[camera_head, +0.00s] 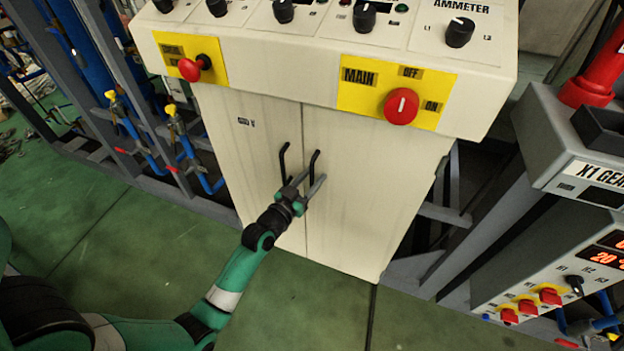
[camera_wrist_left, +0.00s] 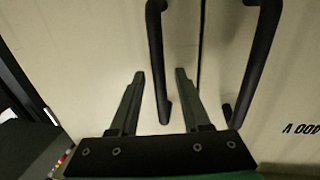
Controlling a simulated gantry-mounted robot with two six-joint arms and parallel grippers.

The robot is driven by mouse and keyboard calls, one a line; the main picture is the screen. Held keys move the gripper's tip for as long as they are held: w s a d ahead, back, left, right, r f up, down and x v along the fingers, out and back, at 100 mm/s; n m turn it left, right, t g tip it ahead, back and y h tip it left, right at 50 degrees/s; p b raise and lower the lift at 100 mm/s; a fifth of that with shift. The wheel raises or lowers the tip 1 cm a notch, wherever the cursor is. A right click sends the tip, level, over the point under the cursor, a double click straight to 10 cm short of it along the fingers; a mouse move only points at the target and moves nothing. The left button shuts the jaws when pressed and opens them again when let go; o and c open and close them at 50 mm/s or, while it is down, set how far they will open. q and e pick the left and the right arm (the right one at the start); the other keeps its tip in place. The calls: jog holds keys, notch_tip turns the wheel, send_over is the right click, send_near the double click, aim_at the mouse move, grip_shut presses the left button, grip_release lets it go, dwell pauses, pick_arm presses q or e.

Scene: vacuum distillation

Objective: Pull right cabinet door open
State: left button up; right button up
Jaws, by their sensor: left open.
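The right cabinet door (camera_head: 360,190) is cream-coloured and looks shut, level with the left door (camera_head: 240,150). Its black bar handle (camera_head: 315,160) stands beside the seam, next to the left door's handle (camera_head: 283,158). My left gripper (camera_head: 308,183) is open at the right handle's lower part. The left wrist view appears turned upside down. There the right door's handle (camera_wrist_left: 156,50) runs down between the two open fingers (camera_wrist_left: 160,75), with gaps on both sides. The left door's handle (camera_wrist_left: 262,70) is outside the fingers, to the right. My right gripper is not in view.
A control panel with a red main switch (camera_head: 401,106) and a red button (camera_head: 192,68) overhangs the doors. A grey instrument unit (camera_head: 570,240) stands at the right. Blue pipes (camera_head: 150,150) are at the left. The green floor (camera_head: 320,310) before the cabinet is clear apart from my arm.

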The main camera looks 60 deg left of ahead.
pick_arm(q)
jog(key=shift+c, duration=0.3)
grip_shut()
dwell(1.1)
